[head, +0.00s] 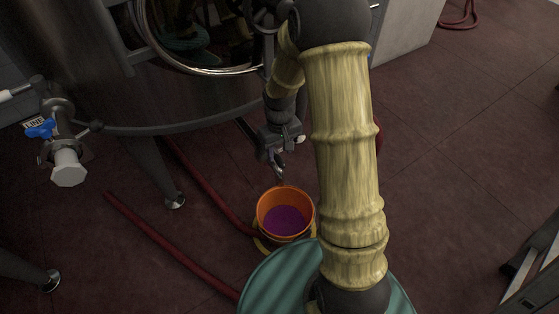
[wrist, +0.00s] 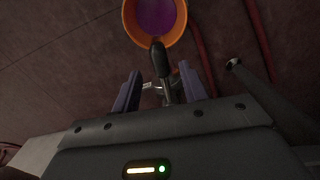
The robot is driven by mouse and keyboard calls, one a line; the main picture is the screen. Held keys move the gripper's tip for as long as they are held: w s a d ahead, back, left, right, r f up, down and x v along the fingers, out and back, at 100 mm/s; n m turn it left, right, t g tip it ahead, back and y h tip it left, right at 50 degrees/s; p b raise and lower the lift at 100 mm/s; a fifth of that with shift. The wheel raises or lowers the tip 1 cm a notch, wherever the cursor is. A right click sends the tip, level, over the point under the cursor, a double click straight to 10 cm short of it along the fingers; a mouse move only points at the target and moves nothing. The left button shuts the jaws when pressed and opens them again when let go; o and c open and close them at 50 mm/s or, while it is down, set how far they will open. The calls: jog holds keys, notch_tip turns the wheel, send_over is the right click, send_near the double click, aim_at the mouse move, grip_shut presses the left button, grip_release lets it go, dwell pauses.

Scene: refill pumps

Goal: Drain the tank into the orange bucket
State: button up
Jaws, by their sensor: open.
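The orange bucket (head: 285,197) stands on the floor below the steel tank (head: 195,118), with purple liquid (head: 285,219) inside. The bucket also shows at the top of the wrist view (wrist: 129,22). My gripper (head: 279,164) points down above and just behind the bucket. In the wrist view its two fingers stand apart, with a dark lever-like handle (wrist: 159,62) between them. I cannot tell whether either finger touches this handle. The tank's outlet behind my gripper is mostly hidden, and I cannot see a stream of liquid.
A valve with a blue handle (head: 41,129) and a label reading LINE sits at the left. Red hoses (head: 175,244) run across the floor near the bucket. Tank legs (head: 160,175) stand at the left. The dark red floor at right (head: 460,150) is mostly clear.

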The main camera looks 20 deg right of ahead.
aim_at(280, 159)
notch_tip(280, 159, down, 4)
jog(key=shift+f+b, duration=0.1)
jog(key=shift+b, duration=0.45)
grip_shut()
